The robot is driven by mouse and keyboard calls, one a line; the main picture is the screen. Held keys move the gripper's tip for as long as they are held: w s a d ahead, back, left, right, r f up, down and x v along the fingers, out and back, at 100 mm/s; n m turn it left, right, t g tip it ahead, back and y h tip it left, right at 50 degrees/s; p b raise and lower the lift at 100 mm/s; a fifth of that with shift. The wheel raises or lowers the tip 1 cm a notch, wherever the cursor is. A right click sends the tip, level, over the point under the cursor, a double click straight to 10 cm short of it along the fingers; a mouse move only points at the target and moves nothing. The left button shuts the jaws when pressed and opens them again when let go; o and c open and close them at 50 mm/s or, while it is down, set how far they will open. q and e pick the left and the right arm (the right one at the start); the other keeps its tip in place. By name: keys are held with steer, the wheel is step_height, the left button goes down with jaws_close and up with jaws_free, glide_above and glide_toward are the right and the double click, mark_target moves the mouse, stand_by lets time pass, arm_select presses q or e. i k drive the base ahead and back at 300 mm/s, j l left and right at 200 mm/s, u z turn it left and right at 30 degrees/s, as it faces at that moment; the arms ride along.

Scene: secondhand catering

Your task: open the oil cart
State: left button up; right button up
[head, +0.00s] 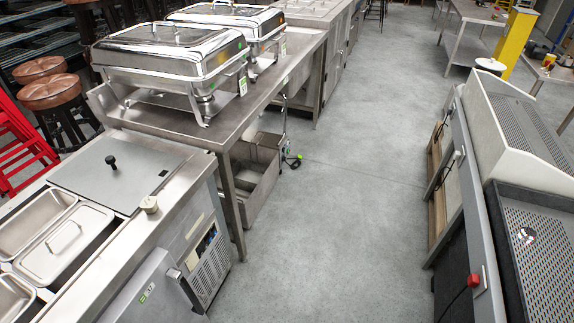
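I cannot tell for certain which thing is the oil cart. A low open steel bin (262,188) stands on the floor under and beside the steel table, partly hidden by the table's edge and legs. At the lower left is a steel counter unit (185,175) with a flat grey lid (118,172) lying shut on its top. The lid has a black knob (111,161). Lidded and open steel pans (66,240) sit in its top, cut off by the left edge. Neither of my grippers is in view.
Two chafing dishes (172,52) stand on the steel table (228,118). Perforated-top counters (540,240) line the right. The grey floor aisle (345,190) between is clear, except a cable end (294,161) near the bin.

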mark_target(270, 152)
steer(key=i+l+u, duration=0.35)
steer(key=i+l, duration=0.2)
steer(key=l, duration=0.15)
steer(key=i+l+u, duration=0.3)
steer(key=i+l, duration=2.35)
